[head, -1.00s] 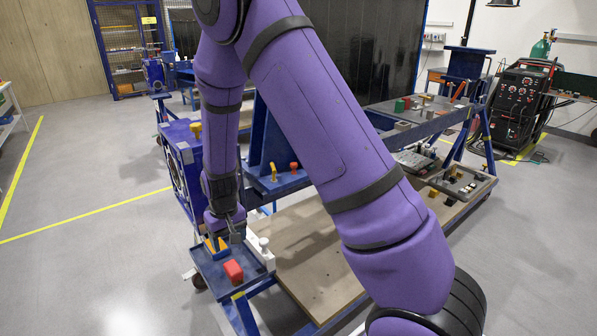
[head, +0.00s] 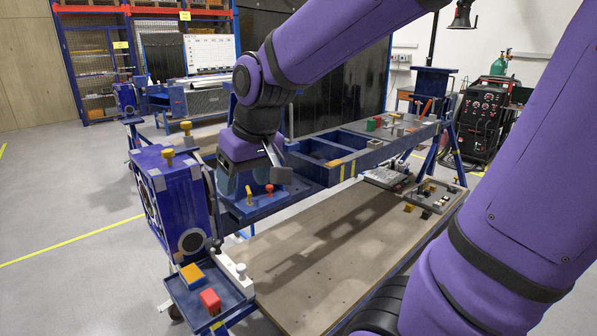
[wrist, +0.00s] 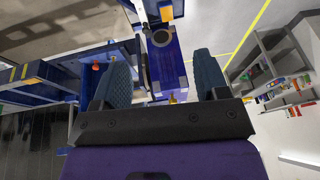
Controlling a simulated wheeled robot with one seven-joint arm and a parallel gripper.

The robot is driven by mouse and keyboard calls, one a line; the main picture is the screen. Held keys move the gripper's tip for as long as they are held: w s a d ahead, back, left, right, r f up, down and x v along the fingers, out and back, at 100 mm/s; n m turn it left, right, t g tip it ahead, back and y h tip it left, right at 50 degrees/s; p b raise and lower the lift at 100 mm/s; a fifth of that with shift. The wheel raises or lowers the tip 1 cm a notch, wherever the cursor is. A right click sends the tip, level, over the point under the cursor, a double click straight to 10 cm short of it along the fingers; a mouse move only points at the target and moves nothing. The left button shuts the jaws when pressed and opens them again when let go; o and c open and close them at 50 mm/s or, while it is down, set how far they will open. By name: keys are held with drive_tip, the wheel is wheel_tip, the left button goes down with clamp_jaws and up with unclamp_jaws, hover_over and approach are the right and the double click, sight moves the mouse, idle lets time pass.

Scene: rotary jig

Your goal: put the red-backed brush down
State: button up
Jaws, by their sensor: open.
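The red-backed brush appears to be the red block (head: 210,299) lying in the front part of a small blue tray (head: 190,302) at the lower left of the head view. A yellow-orange block (head: 192,273) lies behind it in the same tray; it also shows at the top of the wrist view (wrist: 166,13). My gripper (head: 240,183) is above the blue fixture, behind and to the right of the tray and clear of both blocks. In the wrist view my gripper (wrist: 163,75) is open with nothing between its fingers. Bristles cannot be made out.
A blue boxy unit (head: 170,200) with a round opening stands left of my gripper. Yellow (head: 249,193) and red (head: 269,189) knobs stick up from the blue fixture below it. A white block (head: 234,270) borders the tray. The wooden board (head: 320,255) is largely clear.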

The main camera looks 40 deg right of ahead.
drive_tip(key=s+d+r+t+h, duration=0.1)
drive_tip(key=s+r, duration=0.3)
drive_tip(key=s, duration=0.8)
drive_tip(key=shift+d+r+t, duration=0.2)
drive_tip(key=shift+d+t, duration=0.1)
drive_tip(key=shift+d, duration=0.2)
drive_tip(key=shift+o, duration=0.4)
